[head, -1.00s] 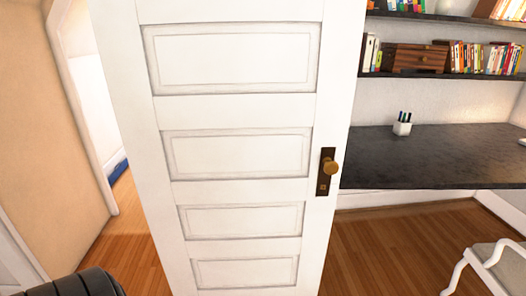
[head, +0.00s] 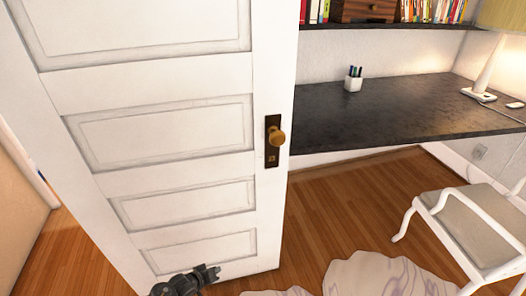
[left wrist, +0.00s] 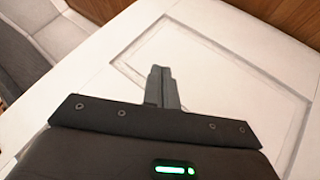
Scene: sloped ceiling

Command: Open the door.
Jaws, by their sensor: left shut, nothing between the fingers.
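The white panelled door (head: 170,85) fills the left half of the head view. Its knob edge stands away from any frame, with the room showing to its right and a strip of floor and wall to its left. A brass knob (head: 277,138) on a dark plate sits near that right edge. My left gripper (head: 213,273) is low in front of the door's bottom panel, below the knob and apart from it. In the left wrist view its fingers (left wrist: 161,75) are closed together, empty, over a white panelled surface. My right gripper is not in view.
A black desktop (head: 400,105) with a pen cup (head: 353,79) and a lamp (head: 487,70) is behind the door to the right. A white chair (head: 470,230) stands at right. A pale patterned rug (head: 375,275) lies on the wood floor at the bottom.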

